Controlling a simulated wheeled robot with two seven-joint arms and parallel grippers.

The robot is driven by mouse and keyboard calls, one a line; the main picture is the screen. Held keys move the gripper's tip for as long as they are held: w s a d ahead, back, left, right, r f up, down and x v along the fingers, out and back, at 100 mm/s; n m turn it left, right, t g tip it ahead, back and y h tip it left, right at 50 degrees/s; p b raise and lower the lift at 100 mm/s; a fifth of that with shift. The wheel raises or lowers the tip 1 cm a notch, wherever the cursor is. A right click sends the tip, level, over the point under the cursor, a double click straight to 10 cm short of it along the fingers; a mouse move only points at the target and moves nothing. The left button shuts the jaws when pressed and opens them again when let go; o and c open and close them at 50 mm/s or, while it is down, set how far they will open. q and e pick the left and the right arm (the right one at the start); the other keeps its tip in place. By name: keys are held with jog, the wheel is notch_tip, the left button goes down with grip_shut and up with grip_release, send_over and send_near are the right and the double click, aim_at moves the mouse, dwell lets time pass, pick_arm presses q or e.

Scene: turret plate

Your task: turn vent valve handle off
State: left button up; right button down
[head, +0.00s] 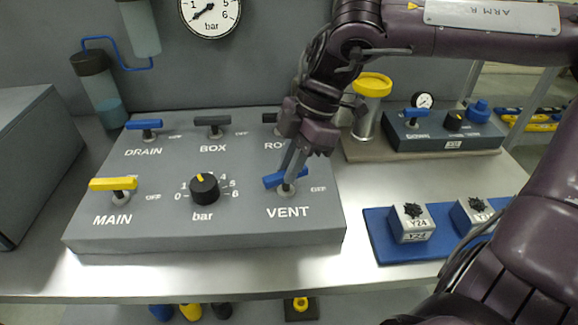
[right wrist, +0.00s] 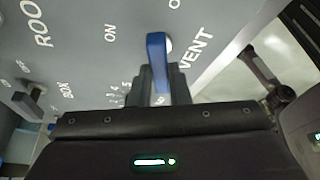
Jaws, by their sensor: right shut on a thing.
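The vent valve handle (head: 274,180) is a blue lever on the grey panel (head: 120,239), above the VENT label. It lies roughly crosswise in the head view, pointing left and slightly down from its pivot. My right gripper (head: 293,172) reaches down onto the handle from above, and its fingers cover part of it. In the right wrist view the blue handle (right wrist: 156,58) runs down between the two fingers (right wrist: 160,88), which are shut on it. The handle's OFF mark shows to its right in the head view. My left gripper is not in view.
The panel also carries a yellow MAIN handle (head: 113,184), a black bar knob (head: 204,188), a blue DRAIN handle (head: 144,124) and a dark BOX handle (head: 212,120). A blue tray (head: 386,251) with grey blocks lies right of the panel. A yellow-topped cylinder (head: 372,84) stands behind.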

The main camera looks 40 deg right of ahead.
jog(key=m+t, duration=0.1)
jog(key=m, duration=0.2)
jog(key=shift+s, duration=0.1)
jog(key=shift+m+t+h, duration=0.3)
jog(key=shift+m, duration=0.4)
jog(key=c, duration=1.4)
grip_release()
jog(key=shift+o, duration=0.2)
jog(key=v, duration=0.8)
jog(key=shift+a, duration=0.1)
